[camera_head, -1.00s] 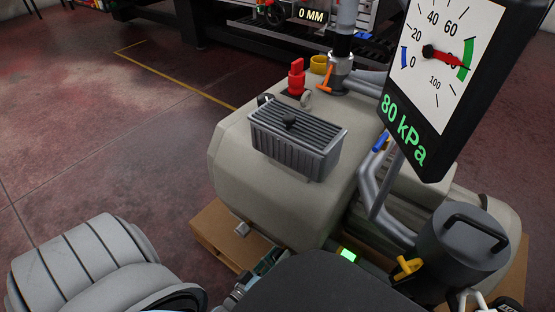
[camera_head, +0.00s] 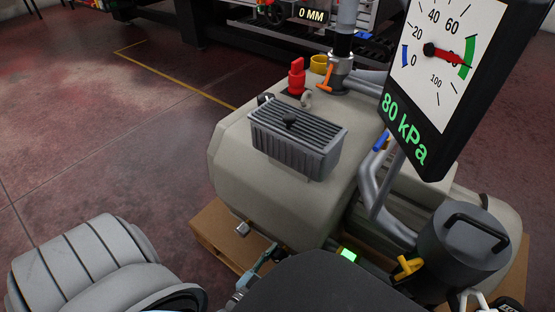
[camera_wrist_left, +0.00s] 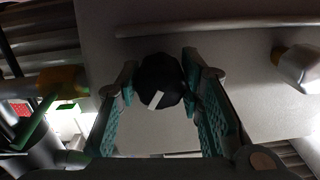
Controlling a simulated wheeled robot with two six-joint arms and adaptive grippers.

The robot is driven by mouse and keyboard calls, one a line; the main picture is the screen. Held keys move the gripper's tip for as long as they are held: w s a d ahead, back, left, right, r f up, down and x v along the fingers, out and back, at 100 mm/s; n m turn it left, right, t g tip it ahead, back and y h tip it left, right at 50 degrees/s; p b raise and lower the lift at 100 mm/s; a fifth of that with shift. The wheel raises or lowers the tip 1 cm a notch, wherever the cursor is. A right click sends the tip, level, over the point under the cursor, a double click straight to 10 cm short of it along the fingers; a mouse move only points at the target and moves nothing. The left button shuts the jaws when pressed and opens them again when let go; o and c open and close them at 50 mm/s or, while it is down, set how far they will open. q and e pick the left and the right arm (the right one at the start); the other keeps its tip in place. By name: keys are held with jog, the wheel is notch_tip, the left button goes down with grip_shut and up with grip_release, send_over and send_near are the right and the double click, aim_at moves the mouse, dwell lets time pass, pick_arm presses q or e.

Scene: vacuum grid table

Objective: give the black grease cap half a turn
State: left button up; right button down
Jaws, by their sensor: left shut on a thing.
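The black grease cap (camera_wrist_left: 165,78) shows in the left wrist view as a dark faceted knob with a white mark on its lower left part. My left gripper (camera_wrist_left: 160,86) has its two teal-padded fingers on either side of the cap and is shut on it. In the head view only a small part of my left gripper (camera_head: 263,258) shows, low beside the front of the beige pump housing (camera_head: 240,185). The cap is hidden there.
A metal fitting (camera_wrist_left: 298,66) sits right of the cap. Above the cap runs a thin bar (camera_wrist_left: 220,27). On the housing stand a ribbed grey box (camera_head: 295,150) and a red switch (camera_head: 296,76). A gauge reading 80 kPa (camera_head: 435,85) and a dark canister (camera_head: 462,250) are at the right.

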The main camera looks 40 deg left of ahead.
pick_arm(q)
jog(key=m, duration=0.7)
jog(key=shift+m, duration=0.4)
jog(key=shift+m+y, duration=0.3)
jog(key=shift+m, duration=0.7)
jog(key=shift+m+t, duration=0.3)
jog(key=shift+m, duration=0.4)
pick_arm(e)
jog(key=shift+w+r, duration=0.1)
pick_arm(q)
jog(key=o, duration=1.2)
jog(key=shift+c, duration=0.2)
pick_arm(e)
jog(key=shift+w+r, duration=0.1)
jog(key=shift+w, duration=0.2)
